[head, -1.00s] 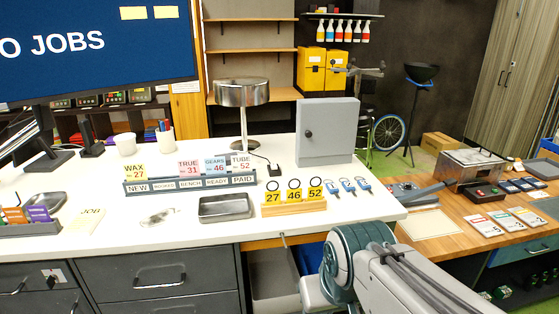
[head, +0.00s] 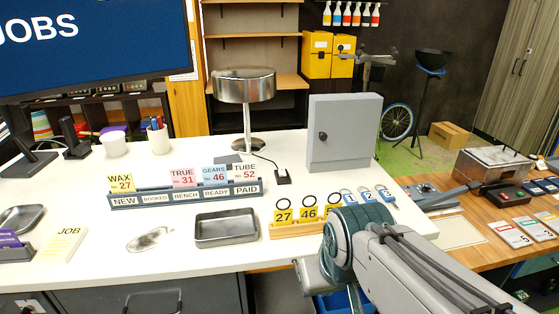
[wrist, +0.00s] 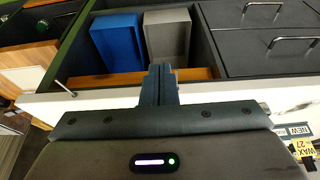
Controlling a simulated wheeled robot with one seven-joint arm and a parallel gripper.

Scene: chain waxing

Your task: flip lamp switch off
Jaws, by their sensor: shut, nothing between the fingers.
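The desk lamp (head: 245,88) with a shiny metal shade stands at the back of the white desk. Its cord runs right to a small black switch box (head: 282,177) with a pale top, lying on the desk in front of the grey cabinet. Whether the switch is on or off is too small to tell. My gripper's fingers (wrist: 163,82) are shut and empty in the wrist view, near the desk's front edge and apart from the switch. In the head view my arm hides the fingers.
A blue bin (wrist: 118,42) and a grey bin (wrist: 167,36) sit by the drawers below the desk. A card rack (head: 185,196), metal tray (head: 226,229) and number-tag stand (head: 297,229) lie in front of the switch. The grey cabinet (head: 343,133) stands behind it to the right.

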